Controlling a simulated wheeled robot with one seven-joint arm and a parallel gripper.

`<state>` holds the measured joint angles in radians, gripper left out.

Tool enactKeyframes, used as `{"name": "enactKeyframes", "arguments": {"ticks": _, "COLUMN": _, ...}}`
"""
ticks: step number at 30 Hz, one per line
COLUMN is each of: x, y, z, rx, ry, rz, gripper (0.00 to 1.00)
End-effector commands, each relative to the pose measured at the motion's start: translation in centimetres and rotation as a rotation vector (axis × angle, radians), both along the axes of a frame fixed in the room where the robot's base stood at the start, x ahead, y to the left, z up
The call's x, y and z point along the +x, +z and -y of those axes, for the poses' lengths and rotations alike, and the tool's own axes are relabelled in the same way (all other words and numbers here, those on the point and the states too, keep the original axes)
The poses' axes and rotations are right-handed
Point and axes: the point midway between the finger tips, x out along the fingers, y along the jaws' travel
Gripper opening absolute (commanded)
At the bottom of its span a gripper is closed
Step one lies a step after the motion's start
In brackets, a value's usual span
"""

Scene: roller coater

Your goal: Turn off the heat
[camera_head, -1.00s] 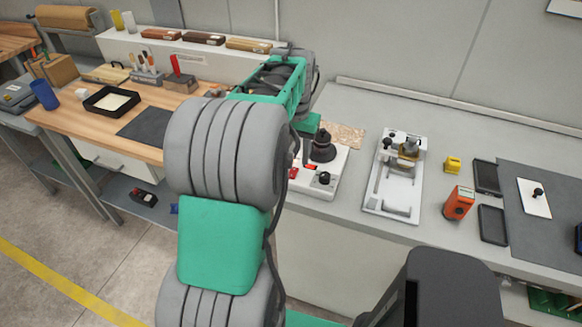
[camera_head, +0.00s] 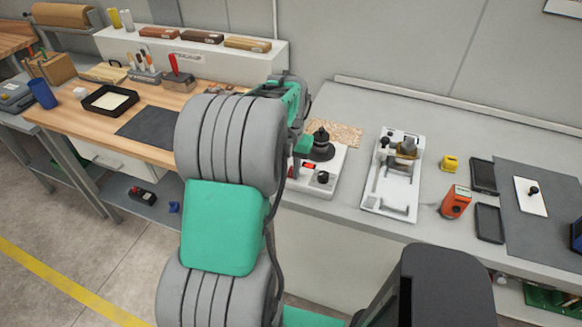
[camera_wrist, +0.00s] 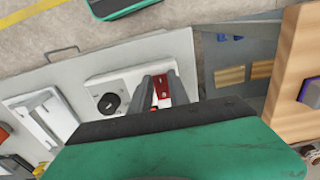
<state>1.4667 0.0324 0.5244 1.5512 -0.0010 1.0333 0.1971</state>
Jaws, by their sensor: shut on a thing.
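A white box (camera_head: 327,188) with a black round knob (camera_head: 323,178) and a dark domed part (camera_head: 321,146) stands at the front edge of the grey bench. The box (camera_wrist: 128,77) and knob (camera_wrist: 110,103) also show in the wrist view. A red switch part (camera_wrist: 162,88) sits beside the knob on the box. My gripper (camera_wrist: 160,78) is over the box, its two fingers on either side of the red switch part and shut on it. In the head view my arm hides the fingers and much of the box's left side.
A white fixture tray (camera_head: 392,207) stands right of the box. An orange device (camera_head: 455,202) and a yellow block (camera_head: 450,163) lie farther right. A tan granular sheet (camera_head: 345,134) lies behind the box. A wooden bench (camera_head: 100,127) stands at left.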

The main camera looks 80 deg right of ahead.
Motion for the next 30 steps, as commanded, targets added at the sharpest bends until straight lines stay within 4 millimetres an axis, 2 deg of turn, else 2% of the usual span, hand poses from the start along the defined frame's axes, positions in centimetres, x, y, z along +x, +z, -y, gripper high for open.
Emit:
{"name": "enactKeyframes", "arguments": {"ticks": 1, "x": -0.05, "y": 0.01, "z": 0.00, "rx": 0.000, "ry": -0.002, "rz": -0.001, "gripper": 0.13}}
{"name": "enactKeyframes", "arguments": {"ticks": 6, "x": -0.07, "y": 0.02, "z": 0.00, "rx": 0.000, "ry": -0.002, "rz": -0.001, "gripper": 0.00}}
{"name": "enactKeyframes", "arguments": {"ticks": 17, "x": -0.11, "y": 0.30, "z": 0.09, "rx": 0.017, "ry": -0.004, "rz": 0.001, "gripper": 0.00}}
{"name": "enactKeyframes", "arguments": {"ticks": 30, "x": -0.18, "y": 0.61, "z": 0.84, "rx": 0.247, "ry": -0.004, "rz": 0.023, "gripper": 0.00}}
